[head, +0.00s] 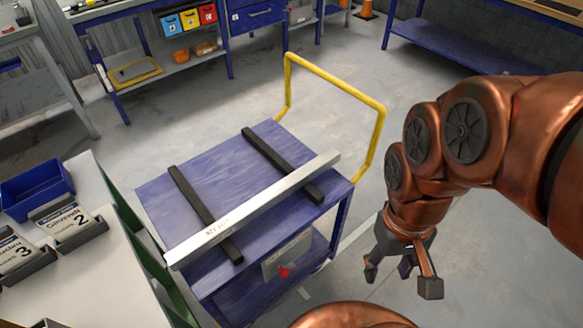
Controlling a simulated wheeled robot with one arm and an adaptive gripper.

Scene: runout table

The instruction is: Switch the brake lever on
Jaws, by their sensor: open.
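The brake lever (284,271) is a small red handle on a grey plate (292,252) at the near end of a blue cart (262,150), below its top. It is too small to tell which way it is set. My gripper (401,281) is open and empty, with its fingers pointing down. It hangs over the floor to the right of the cart and of the lever, apart from both. Nothing covers the lever in the head view.
A long metal bar (255,208) lies across two black strips on the cart. The cart has a yellow handle (335,83) at its far right. A white table (95,278) with label holders and a blue bin (38,190) stands left. Floor right of the cart is clear.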

